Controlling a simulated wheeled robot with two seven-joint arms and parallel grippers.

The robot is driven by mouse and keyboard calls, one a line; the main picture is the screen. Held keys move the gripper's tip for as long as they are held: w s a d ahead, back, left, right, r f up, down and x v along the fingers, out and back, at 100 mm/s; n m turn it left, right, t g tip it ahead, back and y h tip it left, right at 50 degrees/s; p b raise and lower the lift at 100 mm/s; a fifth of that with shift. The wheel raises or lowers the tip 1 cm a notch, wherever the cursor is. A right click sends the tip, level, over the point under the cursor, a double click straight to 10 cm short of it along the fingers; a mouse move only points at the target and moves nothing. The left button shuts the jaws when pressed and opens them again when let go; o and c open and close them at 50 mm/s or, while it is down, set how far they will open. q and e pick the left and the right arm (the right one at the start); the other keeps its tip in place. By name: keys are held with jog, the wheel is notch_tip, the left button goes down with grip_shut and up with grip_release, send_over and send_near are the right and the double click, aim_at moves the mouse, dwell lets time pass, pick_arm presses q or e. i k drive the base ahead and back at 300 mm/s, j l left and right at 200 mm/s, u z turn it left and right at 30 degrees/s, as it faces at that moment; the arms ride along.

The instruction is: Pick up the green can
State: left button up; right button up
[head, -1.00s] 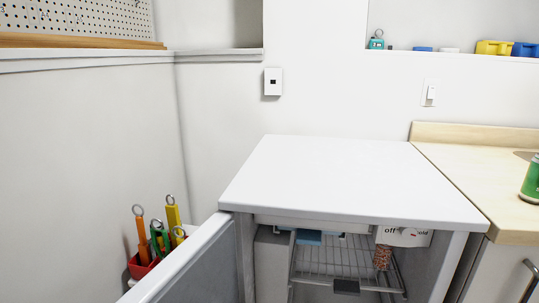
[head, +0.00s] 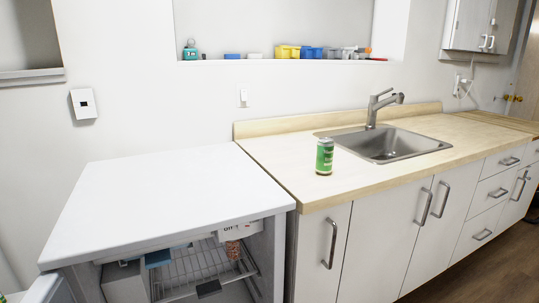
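A green can (head: 325,157) with a silver top stands upright on the light wood counter (head: 283,165), left of the sink and near the counter's front edge. Nothing touches it or hides it in the head view. Neither of my grippers shows in the view.
A steel sink (head: 415,143) with a faucet (head: 373,108) lies right of the can. A white mini fridge (head: 165,195) stands left of the counter, its door open. Cabinet handles (head: 332,245) stick out below the counter. Several small items line the wall niche above.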

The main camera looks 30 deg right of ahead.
aim_at(325, 146)
jog(key=k+z, duration=0.1)
jog(key=z, duration=0.35)
jog(key=l+z, duration=0.15)
jog(key=z, duration=0.25)
jog(key=k+l+z, duration=0.1)
jog(key=z, duration=0.35)
